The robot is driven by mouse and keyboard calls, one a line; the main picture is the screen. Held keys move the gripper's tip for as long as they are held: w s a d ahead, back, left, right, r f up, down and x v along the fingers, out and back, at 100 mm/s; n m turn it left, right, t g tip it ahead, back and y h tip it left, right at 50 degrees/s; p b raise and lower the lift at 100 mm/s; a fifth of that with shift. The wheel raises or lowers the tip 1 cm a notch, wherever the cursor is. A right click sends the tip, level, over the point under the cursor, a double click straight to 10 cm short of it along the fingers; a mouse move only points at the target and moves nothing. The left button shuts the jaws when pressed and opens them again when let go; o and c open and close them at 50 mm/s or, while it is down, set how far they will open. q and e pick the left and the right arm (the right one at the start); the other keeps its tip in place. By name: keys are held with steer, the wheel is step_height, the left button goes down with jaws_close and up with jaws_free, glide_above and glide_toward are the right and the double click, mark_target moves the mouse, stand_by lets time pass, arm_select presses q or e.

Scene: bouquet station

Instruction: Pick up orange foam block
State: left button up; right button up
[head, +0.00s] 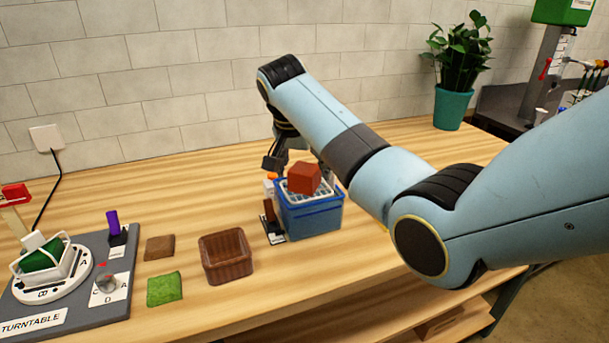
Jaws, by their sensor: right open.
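The orange-red foam block (304,179) rests on the white grid top of a blue crate (310,221) near the back middle of the table. My right gripper (296,163) points down just behind and above the block, with its fingers apart. One dark finger shows to the left of the block. The other is partly hidden by my own forearm to the right. I cannot tell whether the fingers touch the block. My left gripper is not in view.
A dark lever on a white plate (272,231) stands beside the crate. A grey turntable board (85,306) is at far left. A potted plant (453,104) stands back right.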

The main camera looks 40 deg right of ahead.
steer(key=shift+w+d+f, duration=0.1)
steer(key=shift+d+f, duration=0.1)
steer(key=shift+f, duration=0.35)
steer(key=c, duration=1.4)
steer(key=shift+o, duration=0.2)
steer(key=shift+r, duration=0.1)
